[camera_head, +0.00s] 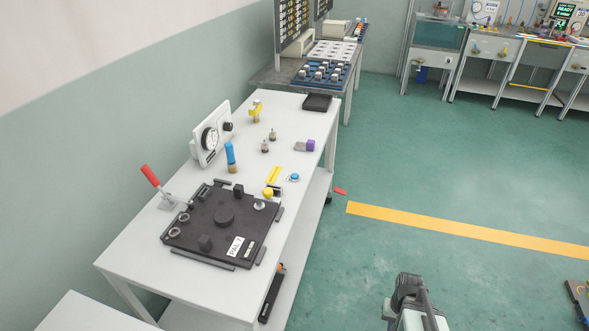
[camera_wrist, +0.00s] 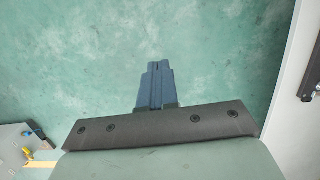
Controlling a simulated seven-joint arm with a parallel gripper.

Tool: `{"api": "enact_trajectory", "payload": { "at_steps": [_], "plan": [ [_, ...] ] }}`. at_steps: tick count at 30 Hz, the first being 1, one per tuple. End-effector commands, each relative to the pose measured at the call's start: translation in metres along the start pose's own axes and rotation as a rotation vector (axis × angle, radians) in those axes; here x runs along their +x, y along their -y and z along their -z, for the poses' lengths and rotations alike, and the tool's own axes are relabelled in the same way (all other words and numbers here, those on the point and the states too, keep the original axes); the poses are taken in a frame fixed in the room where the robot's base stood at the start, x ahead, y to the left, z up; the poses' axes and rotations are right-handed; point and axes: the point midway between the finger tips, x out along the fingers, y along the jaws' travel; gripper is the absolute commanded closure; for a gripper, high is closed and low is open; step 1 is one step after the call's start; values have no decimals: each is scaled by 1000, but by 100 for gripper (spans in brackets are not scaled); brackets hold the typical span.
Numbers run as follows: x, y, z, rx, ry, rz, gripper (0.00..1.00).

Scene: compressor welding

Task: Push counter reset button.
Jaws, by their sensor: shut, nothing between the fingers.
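A round blue button (camera_head: 294,177) on a small pale base sits near the right edge of the white table in the head view. A small dark counter-like block (camera_head: 278,191) lies just left of it; I cannot read it. My gripper (camera_wrist: 157,66) is in the wrist view, its blue-grey fingers shut together with nothing between them, over the green floor. In the head view only part of my arm shows at the bottom, well right of the table and apart from the button. The button is not recognisable in the wrist view.
The white table (camera_head: 120,262) also holds a black fixture plate (camera_head: 195,243), a red-handled clamp (camera_head: 150,176), a blue-topped cylinder (camera_head: 230,155), a dial gauge (camera_head: 210,139), a yellow knob (camera_head: 268,191) and a yellow strip (camera_head: 274,174). Open floor (camera_head: 450,190) lies right of the table.

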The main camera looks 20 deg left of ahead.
Motion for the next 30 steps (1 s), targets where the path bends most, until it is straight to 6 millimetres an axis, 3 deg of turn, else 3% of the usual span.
{"api": "enact_trajectory", "payload": {
  "at_steps": [8, 17, 23, 30],
  "plan": [
    [-54, 14, 56, -1, -87, -2, 100],
    [-117, 50, 118, -4, -149, -1, 100],
    [-165, 88, 160, -5, -173, 0, 100],
    [-230, 152, 206, -5, -186, 2, 100]
  ]
}}
